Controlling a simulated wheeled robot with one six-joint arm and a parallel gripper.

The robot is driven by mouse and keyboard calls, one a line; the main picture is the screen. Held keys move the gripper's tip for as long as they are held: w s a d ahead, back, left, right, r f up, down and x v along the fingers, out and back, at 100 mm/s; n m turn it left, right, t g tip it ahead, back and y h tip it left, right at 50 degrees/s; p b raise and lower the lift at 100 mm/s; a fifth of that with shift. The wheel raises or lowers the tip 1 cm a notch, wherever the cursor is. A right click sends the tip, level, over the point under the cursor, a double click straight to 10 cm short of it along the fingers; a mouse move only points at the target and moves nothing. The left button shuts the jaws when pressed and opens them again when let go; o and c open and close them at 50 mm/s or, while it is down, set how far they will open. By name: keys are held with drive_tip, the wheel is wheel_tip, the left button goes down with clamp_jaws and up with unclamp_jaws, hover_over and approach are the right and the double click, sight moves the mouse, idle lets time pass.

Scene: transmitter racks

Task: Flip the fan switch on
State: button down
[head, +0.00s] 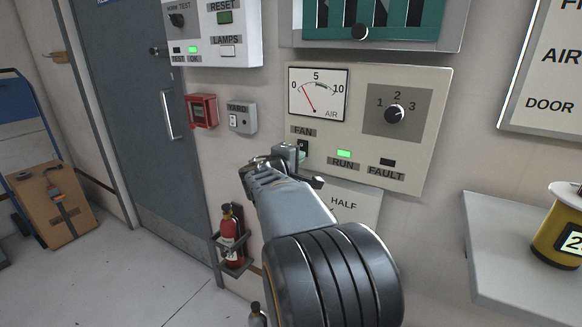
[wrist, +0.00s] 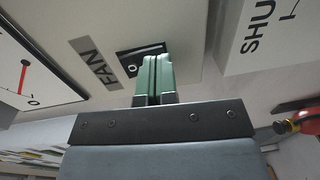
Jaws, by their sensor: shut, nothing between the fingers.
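The fan switch (head: 303,146) is a small black rocker under the FAN label (head: 302,131) on a beige panel (head: 432,110). In the wrist view the switch (wrist: 131,66) shows an O mark beside the fingers; its other part is partly hidden behind them. My gripper (head: 291,152) is shut and empty, with its tips right at the switch. In the wrist view its green fingers (wrist: 155,72) are pressed together over the switch's edge; I cannot tell whether they touch. The green RUN lamp (head: 343,153) is lit and the FAULT lamp (head: 387,162) is dark.
The panel also bears an AIR gauge (head: 318,94), needle low, and a rotary knob (head: 394,114). A YARD switch (head: 242,118) and red call box (head: 202,111) are left. A fire extinguisher (head: 231,236) hangs below. A shelf (head: 490,240) juts out at right.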

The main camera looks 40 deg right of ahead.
drive_tip(key=f+b+v, duration=0.2)
drive_tip(key=f+v, duration=0.1)
drive_tip(key=v, duration=1)
drive_tip(key=shift+s+a, duration=0.2)
drive_tip(key=shift+a, duration=0.15)
drive_tip(key=shift+r, duration=0.1)
drive_tip(key=s+a+m+y+p, duration=0.1)
drive_tip(key=s+a+y+p, duration=0.1)
drive_tip(key=a+y+p, duration=0.3)
drive_tip(key=s+a+r+m+y+p, duration=0.1)
drive_tip(key=s+a+y+p, duration=0.2)
drive_tip(key=a+y+p, duration=0.3)
drive_tip(key=s+a+m+g+y+p, duration=0.1)
drive_tip(key=s+a+y+p, duration=0.2)
drive_tip(key=a+p, duration=0.6)
drive_tip(key=y+p, duration=0.1)
drive_tip(key=y, duration=0.1)
drive_tip(key=shift+s+a+r+y, duration=0.15)
drive_tip(key=shift+a+r+y, duration=0.05)
drive_tip(key=shift+r+y, duration=0.1)
drive_tip(key=shift+d, duration=0.1)
